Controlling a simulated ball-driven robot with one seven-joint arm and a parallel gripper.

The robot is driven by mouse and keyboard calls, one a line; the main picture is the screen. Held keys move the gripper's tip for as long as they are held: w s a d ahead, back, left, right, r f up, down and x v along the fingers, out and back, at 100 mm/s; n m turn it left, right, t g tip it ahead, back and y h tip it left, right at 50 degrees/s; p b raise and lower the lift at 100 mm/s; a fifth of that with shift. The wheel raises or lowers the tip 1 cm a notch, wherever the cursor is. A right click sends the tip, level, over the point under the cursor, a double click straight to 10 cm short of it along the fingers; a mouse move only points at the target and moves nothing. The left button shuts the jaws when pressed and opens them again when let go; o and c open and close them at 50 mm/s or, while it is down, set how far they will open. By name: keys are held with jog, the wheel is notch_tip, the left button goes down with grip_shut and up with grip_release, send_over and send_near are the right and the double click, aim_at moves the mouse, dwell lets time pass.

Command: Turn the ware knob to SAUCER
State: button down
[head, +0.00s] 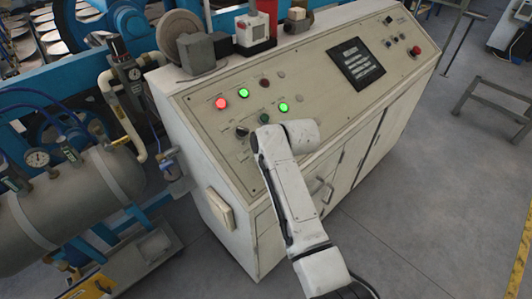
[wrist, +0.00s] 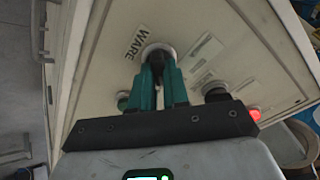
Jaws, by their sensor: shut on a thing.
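The ware knob (wrist: 157,53) is a dark round knob on a pale ring in the wrist view, beside a label (wrist: 135,42) reading WARE. My gripper (wrist: 160,72) has its two teal fingers closed on this knob. The fingers cover part of the knob, and I cannot tell which mark it points to. The SAUCER mark is not readable. In the head view my arm hides the gripper and the ware knob against the sloped control panel (head: 330,90).
A second black knob (wrist: 214,90) and a lit red lamp (wrist: 254,113) sit right of my fingers; a green button (wrist: 122,101) sits left. Green lamps (head: 283,107) glow on the panel.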

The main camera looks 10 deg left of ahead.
jog(key=shift+m+p, duration=0.35)
jog(key=shift+m, duration=0.95)
jog(key=c, duration=1.1)
grip_release()
jog(key=v, duration=1)
jog(key=shift+s+d+r+b, duration=0.1)
jog(key=shift+s+r+b, duration=0.05)
jog(key=shift+r+b, duration=0.2)
